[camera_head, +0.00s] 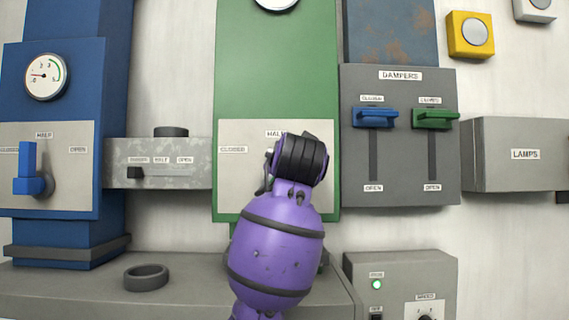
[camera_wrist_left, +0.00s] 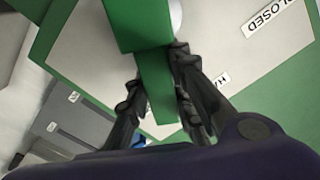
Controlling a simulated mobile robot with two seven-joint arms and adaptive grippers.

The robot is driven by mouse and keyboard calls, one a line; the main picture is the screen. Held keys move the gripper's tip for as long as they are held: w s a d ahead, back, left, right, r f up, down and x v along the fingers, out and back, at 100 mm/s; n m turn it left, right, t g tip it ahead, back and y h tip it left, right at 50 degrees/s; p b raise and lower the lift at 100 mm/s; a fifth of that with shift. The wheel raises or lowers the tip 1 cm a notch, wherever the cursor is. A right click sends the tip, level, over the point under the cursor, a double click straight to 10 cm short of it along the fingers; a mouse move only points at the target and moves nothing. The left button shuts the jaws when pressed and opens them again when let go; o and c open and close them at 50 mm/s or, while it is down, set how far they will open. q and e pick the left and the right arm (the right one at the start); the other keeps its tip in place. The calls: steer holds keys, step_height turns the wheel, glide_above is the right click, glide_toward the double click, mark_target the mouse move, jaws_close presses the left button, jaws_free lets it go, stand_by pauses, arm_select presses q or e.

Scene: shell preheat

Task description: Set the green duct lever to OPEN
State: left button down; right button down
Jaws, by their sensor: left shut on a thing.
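The green duct (camera_head: 275,75) stands in the middle of the head view, with a pale lever plate (camera_head: 233,180) on its front. CLOSED (camera_head: 232,149) is at the plate's left and HALF (camera_head: 275,133) at its top. My purple left arm covers the plate's right part, the lever and any label there. In the left wrist view, my left gripper (camera_wrist_left: 157,88) is shut on the green lever (camera_wrist_left: 155,70), one dark finger on each side. The lever's exact setting cannot be told. My right gripper is not in view.
A blue duct with a blue lever (camera_head: 28,172) stands at left. A grey slider box (camera_head: 160,172) lies between the ducts. The DAMPERS panel (camera_head: 400,150), with blue and green handles, is close at right. A dark ring (camera_head: 146,277) lies on the ledge below.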

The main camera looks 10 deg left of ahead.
arm_select(q)
steer(key=shift+w+d+f+m, duration=0.1)
steer(key=shift+d+f+m, duration=0.2)
steer(key=shift+m, duration=0.35)
steer(key=shift+w+d+f+m, duration=0.15)
steer(key=shift+d+m, duration=0.15)
steer(key=shift+m, duration=0.35)
steer(key=shift+s, duration=0.1)
steer(key=c, duration=1.5)
jaws_free()
steer(key=shift+d, duration=0.1)
steer(key=v, duration=1.2)
